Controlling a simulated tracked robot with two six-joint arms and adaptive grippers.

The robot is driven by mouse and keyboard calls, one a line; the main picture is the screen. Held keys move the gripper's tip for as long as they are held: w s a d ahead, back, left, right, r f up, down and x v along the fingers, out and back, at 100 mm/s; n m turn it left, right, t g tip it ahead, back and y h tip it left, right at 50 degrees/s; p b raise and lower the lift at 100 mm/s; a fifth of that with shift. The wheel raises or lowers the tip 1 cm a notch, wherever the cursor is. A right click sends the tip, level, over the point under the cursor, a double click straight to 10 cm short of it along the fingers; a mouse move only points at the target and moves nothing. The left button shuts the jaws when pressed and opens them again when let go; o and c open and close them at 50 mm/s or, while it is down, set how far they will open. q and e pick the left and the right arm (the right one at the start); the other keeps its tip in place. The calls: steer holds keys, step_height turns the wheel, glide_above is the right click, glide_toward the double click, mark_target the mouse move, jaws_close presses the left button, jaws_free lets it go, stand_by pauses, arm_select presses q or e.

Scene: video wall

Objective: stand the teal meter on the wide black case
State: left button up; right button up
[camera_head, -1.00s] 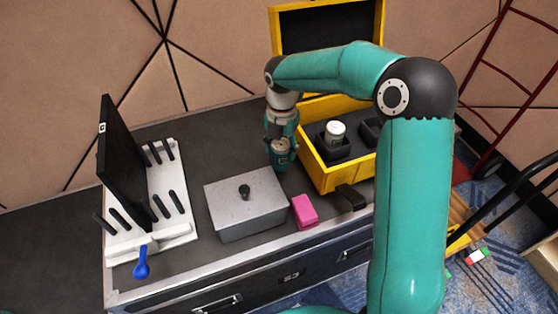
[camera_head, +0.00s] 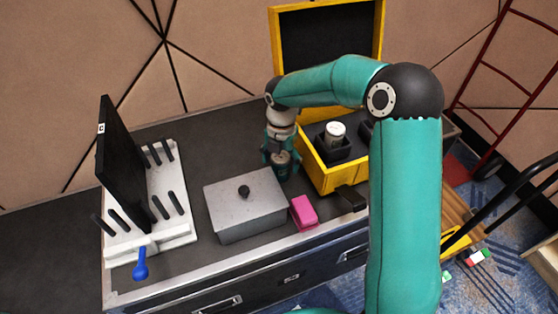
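The wide black case (camera_head: 225,153) is the dark-topped flight case with silver edges that bears the other things. My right gripper (camera_head: 281,163) points down over its top, behind the grey metal box and left of the yellow case. The teal meter (camera_head: 282,168) is small and upright between the fingers, partly covered by them. The fingers look spread to either side of it. It seems to stand on the black top, though its base is hard to see. My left gripper is not in view.
A grey lidded box (camera_head: 247,210) and a pink block (camera_head: 304,212) are close in front. The open yellow case (camera_head: 328,178) holds a white-topped can (camera_head: 335,130). A white rack (camera_head: 172,205) with a black panel (camera_head: 125,170) and a blue-handled item (camera_head: 140,264) are left.

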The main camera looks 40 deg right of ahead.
steer(key=shift+r, duration=0.1)
step_height(320, 180, up, 12)
steer(key=p, duration=0.1)
stand_by(0.5)
steer(key=shift+r, duration=0.1)
stand_by(0.3)
